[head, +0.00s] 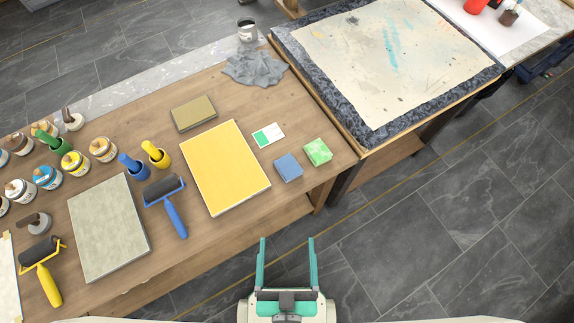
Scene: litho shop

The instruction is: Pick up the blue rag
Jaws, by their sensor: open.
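The blue rag (289,167) looks like a small folded square pad. It lies flat near the front right part of the wooden table (235,232), with its top face in full view. A green folded rag (317,151) lies just to its right, close beside it. My gripper (287,241) is open and empty. Its two teal fingers point up the picture toward the table, below the blue rag and apart from it. In the picture the fingers are over the grey floor, off the table's front edge.
Left of the blue rag lies a yellow slab (225,168), with a white and green card (268,136) above. A blue-handled roller (167,203), several paint jars and a grey slab (108,228) fill the left. A crumpled grey cloth (255,68) lies farther back. A paint-stained table (385,62) stands right.

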